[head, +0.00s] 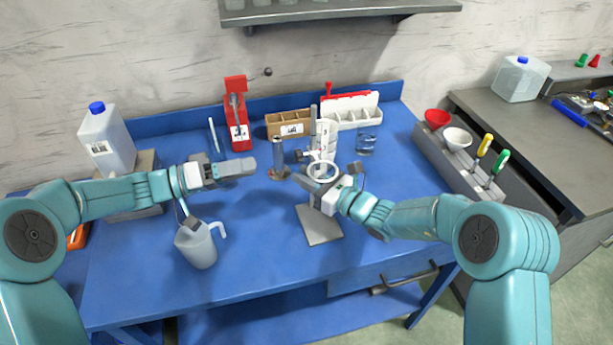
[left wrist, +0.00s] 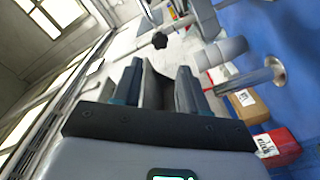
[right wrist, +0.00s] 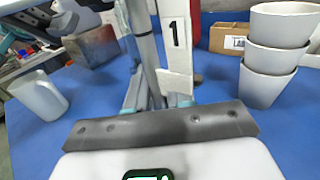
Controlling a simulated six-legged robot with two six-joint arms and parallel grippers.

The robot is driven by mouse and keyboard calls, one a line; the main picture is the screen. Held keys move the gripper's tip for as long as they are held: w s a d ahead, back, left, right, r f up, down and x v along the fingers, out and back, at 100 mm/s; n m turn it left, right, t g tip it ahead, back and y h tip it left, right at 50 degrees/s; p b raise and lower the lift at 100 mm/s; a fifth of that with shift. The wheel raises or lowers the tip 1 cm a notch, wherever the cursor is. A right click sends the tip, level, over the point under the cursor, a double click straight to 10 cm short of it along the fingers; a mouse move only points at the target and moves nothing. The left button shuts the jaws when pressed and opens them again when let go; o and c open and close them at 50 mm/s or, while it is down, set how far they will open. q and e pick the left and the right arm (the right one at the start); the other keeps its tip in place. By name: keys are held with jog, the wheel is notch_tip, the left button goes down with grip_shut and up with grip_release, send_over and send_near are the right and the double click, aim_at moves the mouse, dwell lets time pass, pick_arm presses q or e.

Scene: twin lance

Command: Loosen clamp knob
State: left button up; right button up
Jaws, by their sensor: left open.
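The lab stand rises from a grey base plate (head: 320,228) at the table's middle right, with a ring (head: 321,171) and a white card on it. The clamp's dark star-shaped knob (left wrist: 160,40) shows clearly in the left wrist view, beyond my open fingers. My left gripper (head: 247,167) is open and empty, left of the stand and apart from the knob. My right gripper (head: 338,182) is at the stand. In the right wrist view the stand's rod (right wrist: 149,60) and a card marked 1 (right wrist: 176,45) rise at its fingers; I cannot tell whether they touch.
Behind are a grey cylinder (head: 278,158), a red device (head: 238,113), a cardboard box (head: 288,123) and a white rack (head: 351,111). A beaker (head: 367,141) stands right of the stand.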

aim_at(296, 155)
pick_arm(q)
jog(key=m, duration=0.6)
jog(key=shift+s+d+r+g+y, duration=0.1)
jog(key=shift+g+y, duration=0.2)
jog(key=shift+y, duration=0.1)
jog(key=w+d+m, duration=0.1)
jog(key=d, duration=0.2)
jog(key=w+d+m, duration=0.1)
jog(key=d+m, duration=0.1)
jog(key=d, duration=0.1)
jog(key=w+d+m, duration=0.1)
jog(key=d, duration=0.2)
jog(key=shift+w+m+h, duration=0.3)
jog(key=shift+w+h, duration=0.1)
grip_shut()
